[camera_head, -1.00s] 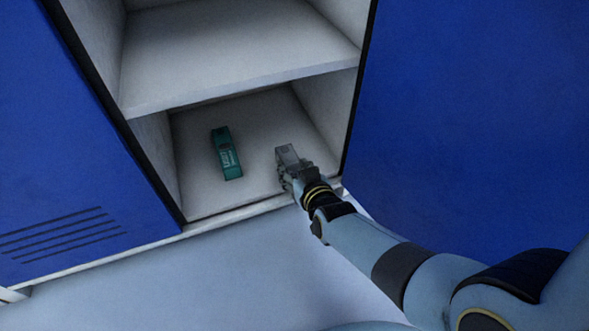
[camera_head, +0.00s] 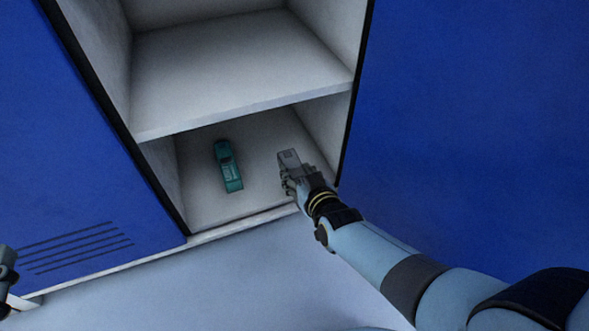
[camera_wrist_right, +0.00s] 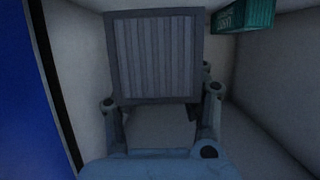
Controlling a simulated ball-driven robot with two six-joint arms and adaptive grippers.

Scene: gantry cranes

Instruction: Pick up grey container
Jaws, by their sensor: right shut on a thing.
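The grey container (camera_head: 289,158) is a small ribbed box in the lower compartment of a locker, near its front right. In the right wrist view the grey container (camera_wrist_right: 154,55) shows its ribbed end between the fingers. My right gripper (camera_head: 290,178) reaches in from the right and is shut on the grey container. The right gripper's fingers (camera_wrist_right: 158,108) stand on both sides of it in the wrist view. Whether the container touches the floor is hard to tell. A part of my left gripper (camera_head: 7,262) shows at the left edge; its fingers are unclear.
A teal container (camera_head: 229,166) lies on the compartment floor, left of the grey one; it also shows in the wrist view (camera_wrist_right: 243,14). A shelf (camera_head: 240,75) is above. Blue doors (camera_head: 455,110) stand open on both sides. The floor in front (camera_head: 210,285) is clear.

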